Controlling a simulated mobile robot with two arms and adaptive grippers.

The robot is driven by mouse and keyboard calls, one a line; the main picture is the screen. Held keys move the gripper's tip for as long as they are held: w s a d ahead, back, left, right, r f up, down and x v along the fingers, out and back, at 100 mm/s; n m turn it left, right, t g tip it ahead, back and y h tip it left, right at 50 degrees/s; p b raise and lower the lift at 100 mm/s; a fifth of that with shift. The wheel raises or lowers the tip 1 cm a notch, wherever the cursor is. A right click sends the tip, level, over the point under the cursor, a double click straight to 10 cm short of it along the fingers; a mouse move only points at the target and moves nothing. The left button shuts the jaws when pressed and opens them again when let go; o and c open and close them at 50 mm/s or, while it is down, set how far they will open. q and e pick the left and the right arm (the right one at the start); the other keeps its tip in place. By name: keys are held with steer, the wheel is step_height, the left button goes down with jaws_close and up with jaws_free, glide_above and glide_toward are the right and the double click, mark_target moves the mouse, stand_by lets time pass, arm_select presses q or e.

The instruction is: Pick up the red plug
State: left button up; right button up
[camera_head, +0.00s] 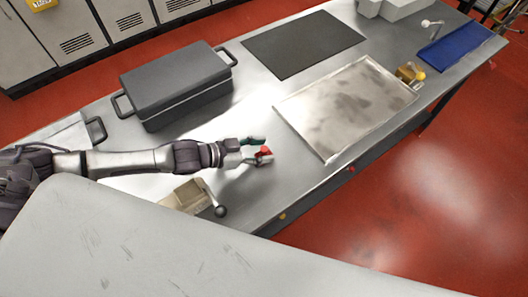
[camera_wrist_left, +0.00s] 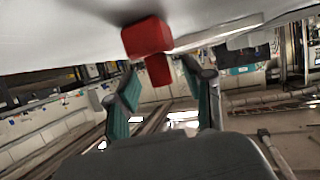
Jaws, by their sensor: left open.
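The red plug (camera_head: 265,151) is small and sits at the steel table's surface, beside the metal tray. My left gripper (camera_head: 259,150) reaches in from the left with green fingers and is open around or right beside the plug. In the left wrist view the red plug (camera_wrist_left: 148,38) shows as a block with a stem pointing between the fingertips of my left gripper (camera_wrist_left: 160,78). Whether the fingers touch it I cannot tell. My right gripper is not in view.
A dark grey case (camera_head: 175,83) stands behind my left arm. A tan box with a dark knob (camera_head: 187,195) is in front of it. A metal tray (camera_head: 345,105), a black mat (camera_head: 303,43), a brass fitting (camera_head: 408,73) and a blue tray (camera_head: 456,46) lie farther right.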

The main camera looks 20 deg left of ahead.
arm_select(q)
steer(key=shift+w+d+f, duration=0.25)
steer(key=shift+w+d, duration=0.15)
steer(key=shift+a, duration=0.1)
jaws_close()
steer(key=shift+r, duration=0.1)
